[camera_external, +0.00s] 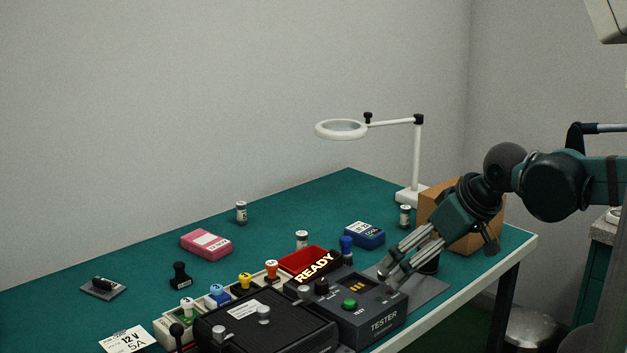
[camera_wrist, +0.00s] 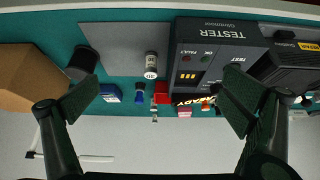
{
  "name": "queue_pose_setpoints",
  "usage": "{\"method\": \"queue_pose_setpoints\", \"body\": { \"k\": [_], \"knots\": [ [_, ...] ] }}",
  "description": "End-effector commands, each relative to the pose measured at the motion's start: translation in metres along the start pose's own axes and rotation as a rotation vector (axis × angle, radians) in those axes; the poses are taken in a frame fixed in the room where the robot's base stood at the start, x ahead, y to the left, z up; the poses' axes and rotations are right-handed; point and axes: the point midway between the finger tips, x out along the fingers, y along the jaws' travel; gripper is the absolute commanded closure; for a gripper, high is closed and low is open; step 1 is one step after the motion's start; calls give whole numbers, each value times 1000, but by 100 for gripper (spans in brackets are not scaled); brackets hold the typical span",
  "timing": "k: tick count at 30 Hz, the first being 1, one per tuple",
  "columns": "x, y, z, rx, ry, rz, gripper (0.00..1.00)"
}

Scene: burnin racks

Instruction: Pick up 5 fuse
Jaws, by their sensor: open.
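Several small silver-capped cylinders with pale labels, which look like fuses, stand upright on the green table. In the external view one is at the back (camera_external: 241,212), one behind the red tray (camera_external: 302,239), and one near the lamp base (camera_external: 405,216). Their numbers are too small to read there, so I cannot tell which is the 5 fuse. The wrist view shows a labelled cylinder (camera_wrist: 151,66) beside the tester, between my fingers in the picture but beyond them. My gripper (camera_external: 388,272) is open and empty above the grey mat beside the tester; it frames the wrist view (camera_wrist: 155,100).
The tester (camera_external: 362,310) and a black case (camera_external: 265,325) stand at the front. A cardboard box (camera_external: 470,228) and magnifier lamp (camera_external: 416,160) stand at right. The back left is mostly clear.

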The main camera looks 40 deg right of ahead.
Motion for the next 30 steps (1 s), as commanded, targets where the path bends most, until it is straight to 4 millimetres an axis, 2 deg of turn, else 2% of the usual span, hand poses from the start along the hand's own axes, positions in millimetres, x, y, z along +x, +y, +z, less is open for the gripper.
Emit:
{"method": "queue_pose_setpoints", "body": {
  "k": [2, 15, 17, 30],
  "knots": [
    [0, 0, 0, 0, 0, 0, 1],
    [0, 0, 0, 0, 0, 0, 59],
    [0, 0, 0, 0, 0, 0, 65],
    [-1, 0, -4, 7, -3, 0, 65]
  ]
}}
